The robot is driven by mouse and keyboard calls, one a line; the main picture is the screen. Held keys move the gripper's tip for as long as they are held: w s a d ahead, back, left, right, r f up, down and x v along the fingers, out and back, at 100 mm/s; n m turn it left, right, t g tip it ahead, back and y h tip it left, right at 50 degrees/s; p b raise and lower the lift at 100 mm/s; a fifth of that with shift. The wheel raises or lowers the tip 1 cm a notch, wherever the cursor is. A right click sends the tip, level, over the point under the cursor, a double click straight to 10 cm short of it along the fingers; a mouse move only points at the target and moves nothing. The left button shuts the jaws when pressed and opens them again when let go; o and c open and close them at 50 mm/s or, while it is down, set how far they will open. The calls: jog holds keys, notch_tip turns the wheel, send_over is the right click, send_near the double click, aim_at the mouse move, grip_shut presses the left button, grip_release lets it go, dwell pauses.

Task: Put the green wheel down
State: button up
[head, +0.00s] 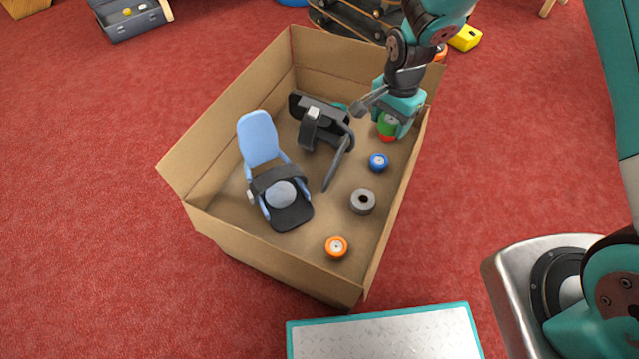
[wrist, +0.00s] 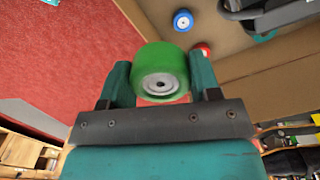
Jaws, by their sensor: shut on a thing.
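The green wheel (wrist: 161,73) is between the two teal fingers of my gripper (wrist: 160,85) in the wrist view, with its pale hub facing the camera. In the head view my gripper (head: 389,123) is at the far right part of the cardboard box (head: 222,218), close to its right wall. The green wheel (head: 387,123) shows there at the fingers. I cannot tell whether the green wheel touches anything below.
Inside the box are a blue wheel (head: 379,161), a grey wheel (head: 363,201), an orange wheel (head: 336,247), a blue seat-like part (head: 261,140) and a black part with a long bar (head: 322,125). Bare box floor shows between them. Red carpet (head: 90,200) surrounds the box.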

jog(key=n+b, duration=0.1)
jog(key=b, duration=0.9)
send_over(371, 189)
notch_tip(371, 189, down, 8)
notch_tip(371, 189, down, 20)
jog(key=b, duration=0.8)
jog(key=shift+r, duration=0.25)
jog(key=shift+f, duration=0.15)
jog(key=o, duration=0.9)
